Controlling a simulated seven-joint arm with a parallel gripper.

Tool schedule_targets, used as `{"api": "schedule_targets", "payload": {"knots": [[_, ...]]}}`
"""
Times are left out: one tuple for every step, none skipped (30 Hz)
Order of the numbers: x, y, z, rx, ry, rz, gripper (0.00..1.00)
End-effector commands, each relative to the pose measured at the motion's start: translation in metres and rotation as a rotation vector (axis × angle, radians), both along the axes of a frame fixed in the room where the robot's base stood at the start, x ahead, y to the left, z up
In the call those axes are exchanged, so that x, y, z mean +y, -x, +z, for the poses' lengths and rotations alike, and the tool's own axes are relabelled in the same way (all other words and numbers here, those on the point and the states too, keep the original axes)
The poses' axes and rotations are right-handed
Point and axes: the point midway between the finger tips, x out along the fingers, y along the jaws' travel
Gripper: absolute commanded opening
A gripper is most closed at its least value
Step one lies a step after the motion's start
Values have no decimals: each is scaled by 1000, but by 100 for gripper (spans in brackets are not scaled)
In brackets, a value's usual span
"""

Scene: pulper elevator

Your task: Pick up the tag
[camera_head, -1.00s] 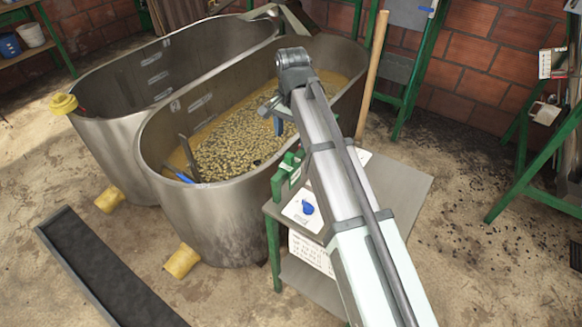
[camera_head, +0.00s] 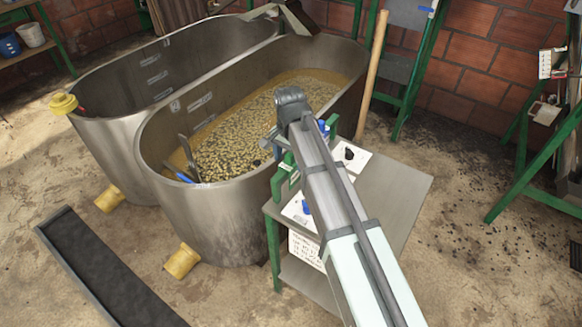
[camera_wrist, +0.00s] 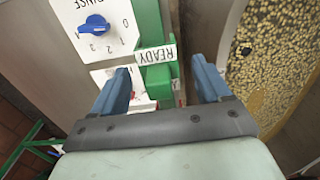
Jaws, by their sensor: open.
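A small white tag lettered READY (camera_wrist: 157,55) shows in the wrist view, on or against a green block (camera_wrist: 158,82) at the edge of a control panel. My gripper (camera_wrist: 160,66) is open, with one blue finger on each side of the green block and tag. Nothing is held. I cannot tell how far the fingertips are above the tag. In the head view my arm comes down over the stand beside the near tank, and the tag cannot be made out there.
A white panel with a blue numbered dial (camera_wrist: 95,26) lies left of the tag. The grey stand top (camera_head: 395,195) carries the panels. The near metal tank (camera_head: 215,225) holds beans in liquid, close to my gripper. A wooden pole (camera_head: 371,75) stands behind the stand.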

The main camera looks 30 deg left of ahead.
Motion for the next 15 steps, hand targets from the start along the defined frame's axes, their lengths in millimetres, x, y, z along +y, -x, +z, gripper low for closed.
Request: {"api": "schedule_targets", "payload": {"knots": [[-1, 0, -7, 1, 2, 0, 77], [-1, 0, -10, 1, 1, 0, 77], [-1, 0, -14, 0, 0, 0, 77], [-1, 0, -16, 0, 0, 0, 77], [-1, 0, -18, 0, 0, 0, 77], [-1, 0, -19, 0, 0, 0, 77], [-1, 0, -19, 0, 0, 0, 77], [-1, 0, -19, 0, 0, 0, 77], [-1, 0, -19, 0, 0, 0, 77], [-1, 0, -19, 0, 0, 0, 77], [-1, 0, -19, 0, 0, 0, 77], [-1, 0, -18, 0, 0, 0, 76], [-1, 0, -18, 0, 0, 0, 73], [-1, 0, -18, 0, 0, 0, 70], [0, 0, -18, 0, 0, 0, 66]]}}
